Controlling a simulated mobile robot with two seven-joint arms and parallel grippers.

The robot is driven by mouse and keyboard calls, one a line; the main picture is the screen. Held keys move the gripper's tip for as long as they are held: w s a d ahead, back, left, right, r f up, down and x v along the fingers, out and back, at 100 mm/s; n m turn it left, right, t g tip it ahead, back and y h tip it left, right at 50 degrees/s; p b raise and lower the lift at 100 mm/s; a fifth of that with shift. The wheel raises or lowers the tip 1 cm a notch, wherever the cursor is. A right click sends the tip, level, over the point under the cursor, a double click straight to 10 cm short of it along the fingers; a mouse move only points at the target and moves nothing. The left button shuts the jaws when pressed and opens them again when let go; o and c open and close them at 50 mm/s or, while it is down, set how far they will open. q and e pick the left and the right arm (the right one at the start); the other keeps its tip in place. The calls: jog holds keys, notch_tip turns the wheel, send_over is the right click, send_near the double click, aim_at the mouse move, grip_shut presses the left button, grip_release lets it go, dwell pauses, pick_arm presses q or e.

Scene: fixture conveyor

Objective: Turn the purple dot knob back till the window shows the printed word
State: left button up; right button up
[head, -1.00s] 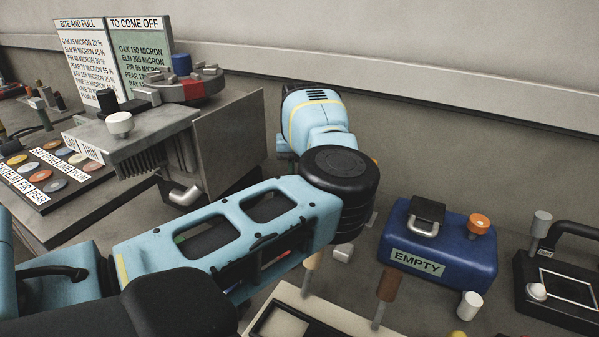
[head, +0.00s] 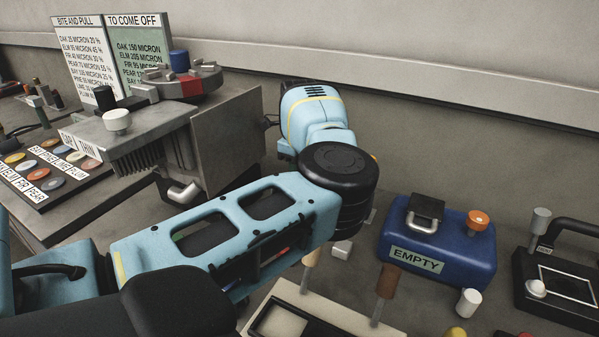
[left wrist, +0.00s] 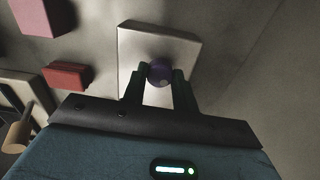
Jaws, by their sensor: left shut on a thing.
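The purple knob (left wrist: 160,71) shows in the left wrist view, on the face of a pale square plate or box (left wrist: 185,45). A small lighter spot shows near the knob's lower edge. My left gripper (left wrist: 160,77) has one dark finger on each side of the knob and is shut on it. In the head view my left arm reaches in from the left across the bench, and its gripper and the knob are hidden behind it. I see no window or printed word by the knob in either view. My right gripper is in neither view.
A blue box labelled EMPTY (head: 455,240) stands right of my arm, with a dark framed device (head: 560,285) beyond it. A grey machine (head: 230,140) stands behind my forearm at left. The left wrist view shows a red block (left wrist: 67,76) left of the plate.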

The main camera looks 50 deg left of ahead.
pick_arm(q)
jog(key=n+b, duration=0.1)
jog(key=n, duration=0.5)
jog(key=shift+a+r+n, duration=0.1)
jog(key=shift+n, duration=0.2)
jog(key=n+b, duration=0.1)
jog(key=n, duration=0.5)
jog(key=n+b, duration=0.1)
jog(key=n, duration=0.5)
jog(key=shift+n+b, duration=0.35)
jog(key=shift+n, duration=0.05)
jog(key=n+b, duration=0.1)
jog(key=n, duration=0.3)
jog(key=shift+n, duration=0.4)
jog(key=shift+r+n, duration=0.1)
jog(key=shift+n, duration=0.2)
jog(key=o, duration=1)
jog(key=shift+r, duration=3.8)
